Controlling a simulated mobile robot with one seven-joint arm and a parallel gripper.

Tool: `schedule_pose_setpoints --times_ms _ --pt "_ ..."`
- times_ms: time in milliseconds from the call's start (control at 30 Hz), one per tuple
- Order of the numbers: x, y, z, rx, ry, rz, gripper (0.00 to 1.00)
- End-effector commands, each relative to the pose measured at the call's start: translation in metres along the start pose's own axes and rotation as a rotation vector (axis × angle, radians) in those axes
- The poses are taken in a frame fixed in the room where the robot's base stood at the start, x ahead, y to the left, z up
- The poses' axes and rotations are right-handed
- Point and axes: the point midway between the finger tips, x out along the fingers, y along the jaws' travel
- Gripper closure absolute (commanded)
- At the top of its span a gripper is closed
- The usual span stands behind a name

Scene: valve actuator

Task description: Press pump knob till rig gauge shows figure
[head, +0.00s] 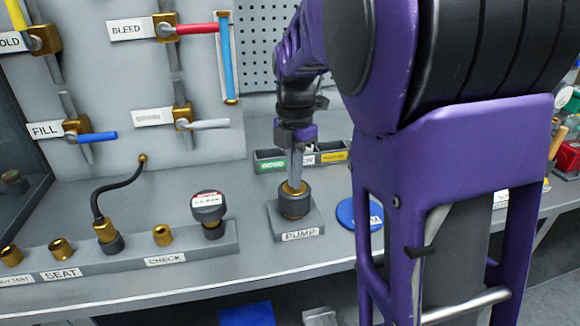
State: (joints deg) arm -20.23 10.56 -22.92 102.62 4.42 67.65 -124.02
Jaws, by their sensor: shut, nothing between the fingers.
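The pump (296,206) is a dark round body with a brass top on a grey block labelled PUMP, on the bench in the head view. My gripper (294,186) points straight down over it, shut and empty, with its tips at the brass top. They look in contact, but I cannot be sure. A dark round gauge (208,214) with a white and red face stands at the right end of the rail, left of the pump. Its figure is too small to read surely.
A grey rail (205,242) labelled SEAT and CHECK holds brass fittings and a black hose (118,187). Behind stands a panel with a red BLEED handle (197,28), a blue FILL handle (97,137) and a blue tube (226,60). Small labelled bins (270,160) and a blue disc (346,214) are near the pump.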

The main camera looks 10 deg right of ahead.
Motion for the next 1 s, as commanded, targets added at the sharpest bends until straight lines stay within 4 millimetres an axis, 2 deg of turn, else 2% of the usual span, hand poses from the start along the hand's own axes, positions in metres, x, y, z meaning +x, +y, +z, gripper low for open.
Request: schedule_pose_setpoints --times_ms 100,267,1000 --pt "0.005 -0.001 0.000 0.001 0.002 -0.005 1.00" --pt "0.002 -0.001 0.000 0.001 0.002 -0.004 1.00" --pt "-0.050 -0.001 0.000 0.000 0.001 -0.002 1.00"
